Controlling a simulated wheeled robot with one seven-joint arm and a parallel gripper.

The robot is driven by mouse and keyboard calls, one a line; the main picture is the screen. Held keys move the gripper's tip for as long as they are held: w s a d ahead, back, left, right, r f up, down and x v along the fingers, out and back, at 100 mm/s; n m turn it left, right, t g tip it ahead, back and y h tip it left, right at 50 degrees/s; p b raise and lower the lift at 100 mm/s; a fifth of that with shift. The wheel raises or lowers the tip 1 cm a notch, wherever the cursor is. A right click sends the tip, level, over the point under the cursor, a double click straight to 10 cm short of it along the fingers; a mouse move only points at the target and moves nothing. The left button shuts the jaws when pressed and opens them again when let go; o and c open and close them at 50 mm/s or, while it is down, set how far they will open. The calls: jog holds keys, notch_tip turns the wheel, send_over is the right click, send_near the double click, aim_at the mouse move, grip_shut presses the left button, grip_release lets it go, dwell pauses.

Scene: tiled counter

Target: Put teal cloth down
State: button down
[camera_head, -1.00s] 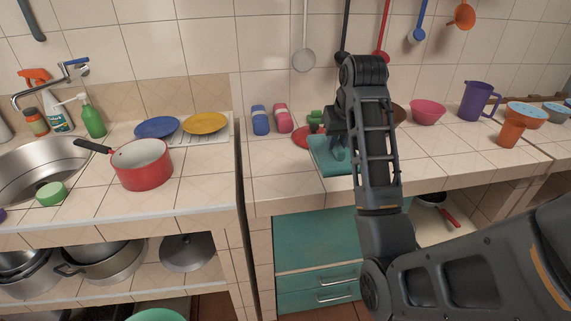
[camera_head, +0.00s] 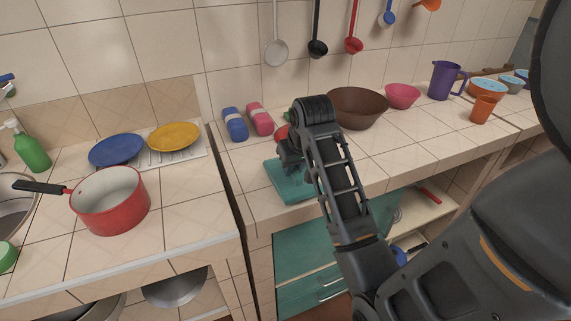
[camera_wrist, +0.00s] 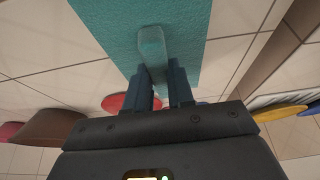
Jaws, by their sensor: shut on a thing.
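The teal cloth (camera_head: 287,187) is a flat rectangle at the front part of the right counter, left of the brown bowl. It also shows large in the wrist view (camera_wrist: 105,22), with a paler raised piece between the fingers. My gripper (camera_wrist: 164,72) is shut on the cloth at that piece. In the head view my gripper (camera_head: 290,158) is over the cloth's far part, and my wrist hides some of the cloth. I cannot tell whether its underside touches the tiles.
A brown bowl (camera_head: 357,108) and pink bowl (camera_head: 403,96) stand right of my wrist. Blue (camera_head: 235,124) and pink (camera_head: 260,119) bottle-like items stand behind the cloth, beside a partly hidden red dish (camera_head: 281,133). A gap separates the left counter, with its red pot (camera_head: 112,205).

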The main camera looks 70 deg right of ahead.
jog(key=shift+f, duration=0.45)
jog(key=c, duration=1)
grip_release()
jog(key=shift+f, duration=0.1)
